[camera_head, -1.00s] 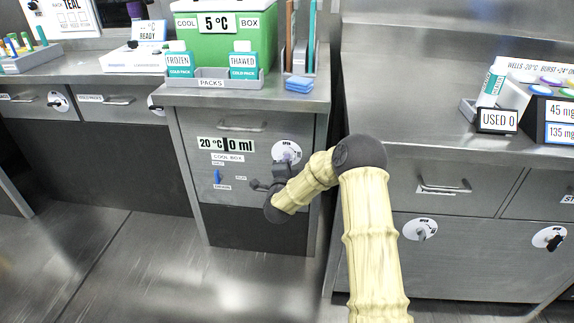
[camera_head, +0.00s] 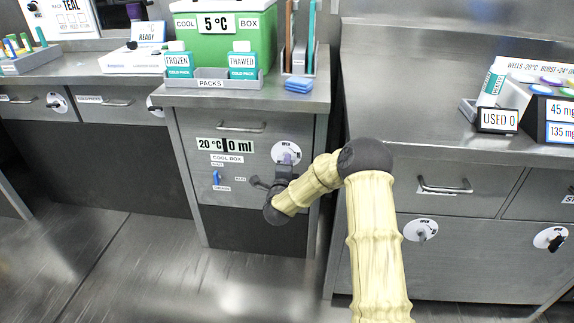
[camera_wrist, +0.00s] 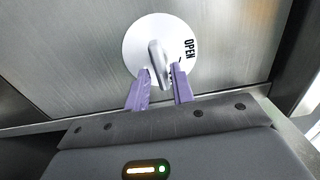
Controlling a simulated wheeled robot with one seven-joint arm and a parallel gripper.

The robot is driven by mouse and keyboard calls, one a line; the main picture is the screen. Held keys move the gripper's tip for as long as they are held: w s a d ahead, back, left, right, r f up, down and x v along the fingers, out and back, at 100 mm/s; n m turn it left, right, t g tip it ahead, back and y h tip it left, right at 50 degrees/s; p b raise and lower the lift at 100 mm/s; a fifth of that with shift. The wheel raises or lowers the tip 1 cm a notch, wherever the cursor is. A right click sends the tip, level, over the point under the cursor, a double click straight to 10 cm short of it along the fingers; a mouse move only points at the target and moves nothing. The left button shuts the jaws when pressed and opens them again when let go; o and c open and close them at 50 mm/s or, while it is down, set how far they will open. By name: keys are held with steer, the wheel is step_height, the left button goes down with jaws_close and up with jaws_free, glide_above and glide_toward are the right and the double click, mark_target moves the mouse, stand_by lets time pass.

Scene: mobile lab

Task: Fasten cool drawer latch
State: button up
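The cool box drawer (camera_head: 250,152) is in the cabinet under the green cool box, and its front looks flush with the cabinet. Its latch is a white round dial (camera_head: 284,147) marked OPEN at the front's right side. In the wrist view the dial (camera_wrist: 136,42) carries a grey lever (camera_wrist: 156,58), with OPEN written sideways to the lever's right. My gripper (camera_wrist: 161,76) is at the dial, its two purple fingers apart on either side of the lever's near end. A small gap shows at the left finger; contact at the right one is unclear. In the head view my gripper (camera_head: 287,160) covers the dial's lower part.
The drawer's bar handle (camera_head: 241,127) is above and left of the dial. A blue lever (camera_head: 216,178) is lower on the same front. The counter edge (camera_head: 240,99) overhangs above. Another cabinet with a latch dial (camera_head: 420,230) stands right of my arm.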

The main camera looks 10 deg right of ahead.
steer(key=shift+o, duration=0.7)
steer(key=p+v, duration=0.4)
steer(key=v, duration=1.3)
steer(key=shift+s, duration=0.2)
steer(key=shift+w+a+r+p, duration=0.1)
steer(key=shift+r+p, duration=0.05)
steer(key=shift+p, duration=0.15)
